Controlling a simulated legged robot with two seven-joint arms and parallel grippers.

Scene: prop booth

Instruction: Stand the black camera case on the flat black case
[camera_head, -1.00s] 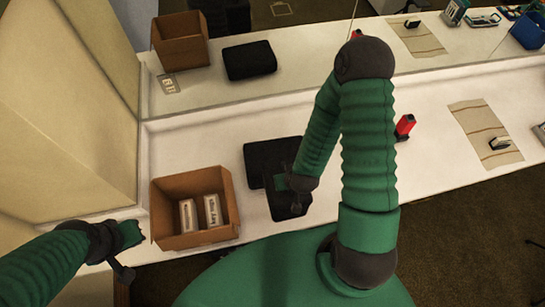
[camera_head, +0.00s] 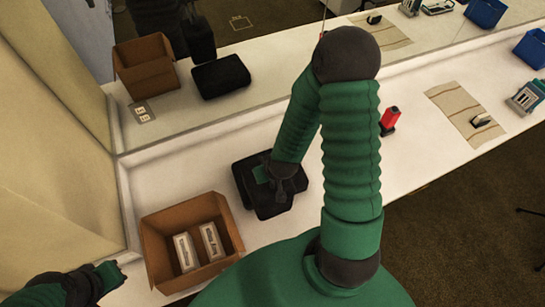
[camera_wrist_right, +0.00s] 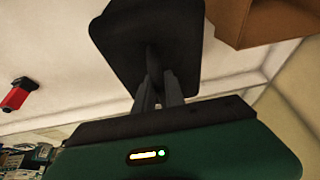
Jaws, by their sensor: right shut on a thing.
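The flat black case (camera_head: 244,170) lies on the white counter, right of the cardboard box. My right gripper (camera_head: 282,180) is above it, shut on the black camera case (camera_head: 272,208), which overlaps the near part of the flat case in the head view. My arm hides part of both, and I cannot tell whether they touch. In the right wrist view the fingers (camera_wrist_right: 157,92) reach toward a dark shape (camera_wrist_right: 125,45); black on black, the two cases cannot be told apart there. My left gripper (camera_head: 112,275) is at the lower left, away from both cases; its jaw opening is unclear.
An open cardboard box (camera_head: 158,240) holds two pale labelled packs (camera_head: 211,241). A red item (camera_head: 390,118), a striped cloth (camera_head: 452,108) with a small object, and a teal device (camera_head: 524,98) are to the right. A mirror behind the counter reflects the box and a black case.

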